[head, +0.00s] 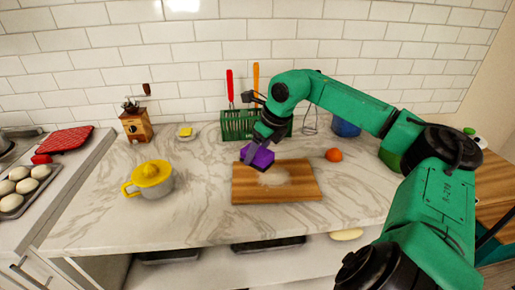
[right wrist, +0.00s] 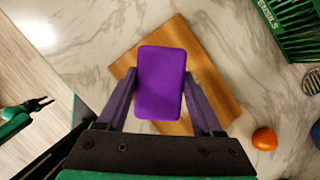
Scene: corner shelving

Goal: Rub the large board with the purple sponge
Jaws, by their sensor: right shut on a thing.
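The purple sponge (head: 262,157) is held in my right gripper (head: 256,150), above the back left part of the wooden board (head: 302,190). In the right wrist view the sponge (right wrist: 161,85) sits between the two fingers of the right gripper (right wrist: 160,72), with the board (right wrist: 207,80) beneath it. I cannot tell whether the sponge touches the board. A pale powdery smudge (head: 274,178) lies on the board's middle. My left gripper (right wrist: 44,104) shows small at the left of the right wrist view, its fingers slightly apart and empty; it is outside the head view.
A green rack (head: 237,124) with red- and orange-handled utensils stands behind the board. An orange (head: 333,155) lies to its right. A yellow-topped juicer (head: 152,177) and a wooden grinder (head: 136,125) stand left. The marble counter (head: 205,225) in front is clear.

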